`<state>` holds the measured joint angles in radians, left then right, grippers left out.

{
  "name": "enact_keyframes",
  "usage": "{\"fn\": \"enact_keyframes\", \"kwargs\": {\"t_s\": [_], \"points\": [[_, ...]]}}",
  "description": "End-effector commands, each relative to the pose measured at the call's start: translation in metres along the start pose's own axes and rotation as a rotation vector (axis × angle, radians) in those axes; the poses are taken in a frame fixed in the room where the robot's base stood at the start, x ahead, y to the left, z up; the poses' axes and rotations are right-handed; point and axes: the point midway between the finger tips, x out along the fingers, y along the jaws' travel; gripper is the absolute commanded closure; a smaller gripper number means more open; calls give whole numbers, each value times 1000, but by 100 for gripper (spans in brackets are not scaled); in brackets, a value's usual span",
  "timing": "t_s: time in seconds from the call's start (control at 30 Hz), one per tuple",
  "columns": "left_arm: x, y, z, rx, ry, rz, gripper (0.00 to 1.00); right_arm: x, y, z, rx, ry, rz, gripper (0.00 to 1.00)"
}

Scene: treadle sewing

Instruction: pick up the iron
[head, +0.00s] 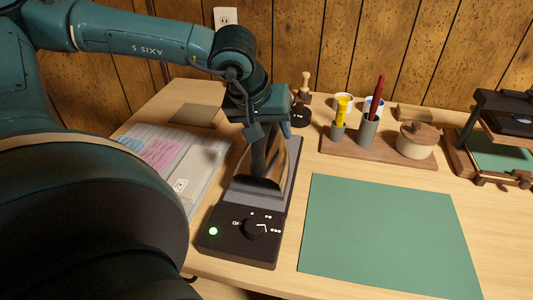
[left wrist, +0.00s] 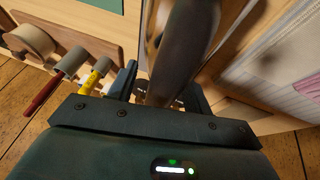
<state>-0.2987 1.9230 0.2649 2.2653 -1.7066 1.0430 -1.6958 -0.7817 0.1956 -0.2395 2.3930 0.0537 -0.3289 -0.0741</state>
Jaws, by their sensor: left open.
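The iron (head: 272,172) has a shiny metal face and stands upright on a dark base (head: 240,235) with a dial and a lit green light. My left gripper (head: 262,132) points down at the top of the iron and hides its upper part. In the left wrist view the iron (left wrist: 182,45) rises large and blurred, close to the open jaws (left wrist: 165,92). I cannot tell whether the fingers touch it. My right gripper is in neither view.
A green mat (head: 385,235) lies right of the base. Behind it a wooden tray (head: 395,152) holds cups with tools and a lidded pot (head: 416,142). Papers (head: 175,160) lie to the left. A dark framed press (head: 495,135) stands at far right.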

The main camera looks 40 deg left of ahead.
Motion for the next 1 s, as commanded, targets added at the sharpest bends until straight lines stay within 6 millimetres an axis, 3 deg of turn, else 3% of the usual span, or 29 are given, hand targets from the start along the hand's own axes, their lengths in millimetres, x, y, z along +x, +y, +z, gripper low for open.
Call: {"fn": "enact_keyframes", "kwargs": {"t_s": [0.3,0.87,1.0], "points": [[2,-1,1,0,1,-1,52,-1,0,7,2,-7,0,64],[2,-1,1,0,0,-1,98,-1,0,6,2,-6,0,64],[0,0,-1,1,6,2,100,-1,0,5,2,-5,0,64]]}}
